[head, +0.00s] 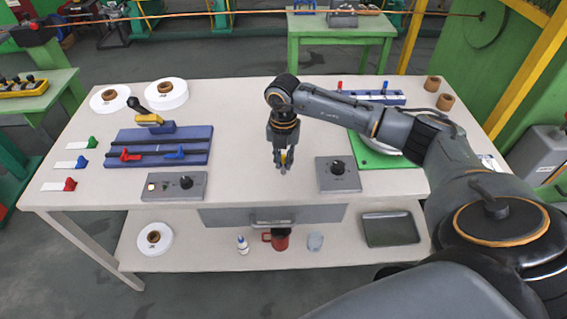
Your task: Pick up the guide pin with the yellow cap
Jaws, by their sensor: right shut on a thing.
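My right gripper (283,169) hangs down over the middle of the table (240,110), between the two grey control boxes. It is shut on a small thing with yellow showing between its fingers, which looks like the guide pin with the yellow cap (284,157). The fingers hide most of the pin, and I cannot tell whether its lower end touches the table. My left gripper is not in view.
A blue fixture (195,147) with red and blue clamps is at the left. Grey control boxes (175,186) (338,174) stand near the front edge. A green board (372,155) lies right, partly behind my right arm. White rolls (167,93) are back left. The table's middle is clear.

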